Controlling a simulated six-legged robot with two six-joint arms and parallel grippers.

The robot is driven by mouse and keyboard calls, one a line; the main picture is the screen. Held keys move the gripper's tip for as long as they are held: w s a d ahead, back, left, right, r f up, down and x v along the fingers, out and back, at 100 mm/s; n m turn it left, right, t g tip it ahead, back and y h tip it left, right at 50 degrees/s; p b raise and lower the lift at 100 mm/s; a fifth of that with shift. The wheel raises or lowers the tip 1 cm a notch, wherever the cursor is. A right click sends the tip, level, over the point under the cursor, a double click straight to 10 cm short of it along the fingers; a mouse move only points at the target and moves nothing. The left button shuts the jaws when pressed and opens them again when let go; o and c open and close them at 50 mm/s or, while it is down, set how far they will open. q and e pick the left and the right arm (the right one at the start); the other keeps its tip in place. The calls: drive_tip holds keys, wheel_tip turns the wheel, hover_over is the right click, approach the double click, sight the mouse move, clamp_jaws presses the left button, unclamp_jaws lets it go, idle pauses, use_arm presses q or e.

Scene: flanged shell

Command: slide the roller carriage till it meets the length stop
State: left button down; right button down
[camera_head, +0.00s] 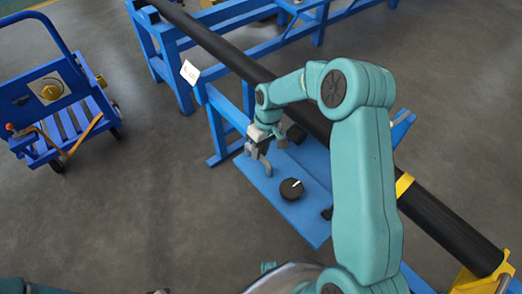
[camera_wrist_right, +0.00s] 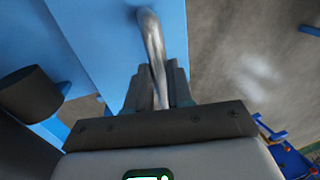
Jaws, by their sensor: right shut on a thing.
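A blue plate (camera_head: 312,217) beside the long black pipe carries a black knob with a white mark (camera_head: 291,188); it looks like part of the roller carriage. My right gripper (camera_head: 260,147) is over the plate's far left end, shut on a grey metal handle (camera_head: 265,166). In the right wrist view the bent handle (camera_wrist_right: 151,40) runs between the fingers (camera_wrist_right: 157,88), with the blue plate (camera_wrist_right: 95,35) behind it. I cannot tell which part is the length stop. The carriage's rollers are not clearly seen. My left gripper is out of view.
The black pipe (camera_head: 225,50) runs diagonally over blue stands (camera_head: 215,125), partly hidden by my right arm. A white tag (camera_head: 189,72) is on a stand. A yellow bracket (camera_head: 485,275) is lower right. A blue cart (camera_head: 55,105) stands left. Grey floor between is clear.

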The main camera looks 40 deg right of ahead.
drive_tip(key=shift+s, duration=0.1)
drive_tip(key=c, duration=1)
unclamp_jaws()
drive_tip(key=d+r, duration=0.1)
drive_tip(key=r, duration=0.4)
drive_tip(key=d+r+p, duration=0.1)
drive_tip(key=r, duration=0.4)
drive_tip(key=d+r+p, duration=0.1)
drive_tip(key=r, duration=0.5)
drive_tip(key=shift+w+d, duration=0.1)
drive_tip(key=shift+w, duration=0.15)
